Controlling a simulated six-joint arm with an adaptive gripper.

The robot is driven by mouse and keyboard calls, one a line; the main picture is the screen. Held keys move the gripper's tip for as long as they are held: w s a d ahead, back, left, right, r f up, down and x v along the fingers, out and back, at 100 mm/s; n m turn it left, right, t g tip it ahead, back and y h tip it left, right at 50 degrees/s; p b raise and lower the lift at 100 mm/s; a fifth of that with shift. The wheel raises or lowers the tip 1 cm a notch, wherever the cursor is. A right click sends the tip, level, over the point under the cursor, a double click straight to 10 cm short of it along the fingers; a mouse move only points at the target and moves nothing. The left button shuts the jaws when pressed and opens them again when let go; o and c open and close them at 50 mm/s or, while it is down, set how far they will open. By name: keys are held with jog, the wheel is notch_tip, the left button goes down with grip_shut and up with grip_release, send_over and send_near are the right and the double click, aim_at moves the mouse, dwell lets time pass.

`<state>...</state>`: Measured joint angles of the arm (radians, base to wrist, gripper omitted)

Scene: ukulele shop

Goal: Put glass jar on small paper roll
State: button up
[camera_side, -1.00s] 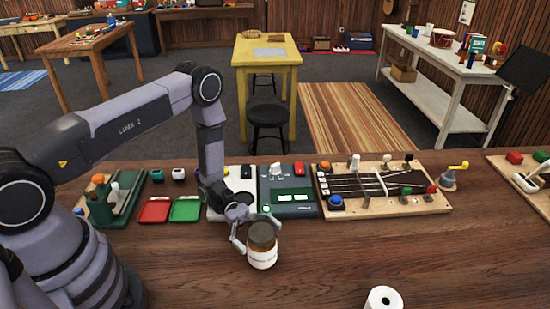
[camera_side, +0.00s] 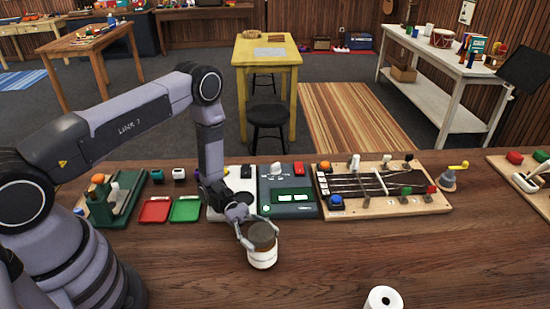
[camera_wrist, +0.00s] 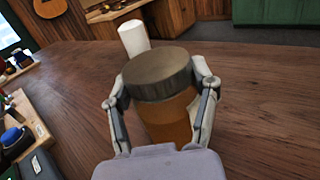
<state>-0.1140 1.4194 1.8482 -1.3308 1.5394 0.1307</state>
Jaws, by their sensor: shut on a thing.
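The glass jar (camera_side: 262,249) has a dark lid, a brownish body and a white label. It stands upright on the wooden bench in the side view, and its lid and amber side show in the wrist view (camera_wrist: 165,105). My gripper (camera_side: 258,238) is shut on the jar, with one finger on each side of it. Its fingers also show in the wrist view (camera_wrist: 165,100). The small paper roll (camera_side: 384,299) is white and stands upright at the bottom edge of the side view, right of the jar. It shows beyond the jar in the wrist view (camera_wrist: 133,38).
Behind the jar are a grey device (camera_side: 289,203), a red tray (camera_side: 154,211), a green tray (camera_side: 186,209) and a wooden board with strings (camera_side: 385,190). The bench between the jar and the roll is clear.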

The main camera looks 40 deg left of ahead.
aim_at(260, 231)
notch_tip(260, 231, up, 3)
jog(key=shift+r, duration=0.1)
jog(key=s+a+r, duration=0.5)
jog(key=s+r, duration=0.5)
jog(key=s, duration=0.2)
jog(key=w+d+r+m+g, duration=0.1)
jog(key=w+d+r, duration=0.15)
jog(key=d, duration=0.45)
jog(key=w+d+r+g, duration=0.1)
jog(key=w+d+r, duration=0.15)
jog(key=d, duration=0.45)
jog(key=w+d+r+m+g, duration=0.1)
jog(key=w+d+r, duration=0.15)
jog(key=d, duration=0.55)
jog(key=shift+y, duration=0.3)
jog(key=shift+w+d+f, duration=1.45)
jog(key=shift+d+f, duration=0.2)
jog(key=shift+f, duration=0.45)
jog(key=shift+w+d+f, duration=1.45)
jog(key=shift+d+f, duration=0.2)
jog(key=shift+f, duration=0.4)
jog(key=shift+w+d+f, duration=1.45)
jog(key=shift+d+f, duration=0.2)
jog(key=shift+f, duration=0.45)
jog(key=shift+f, duration=0.1)
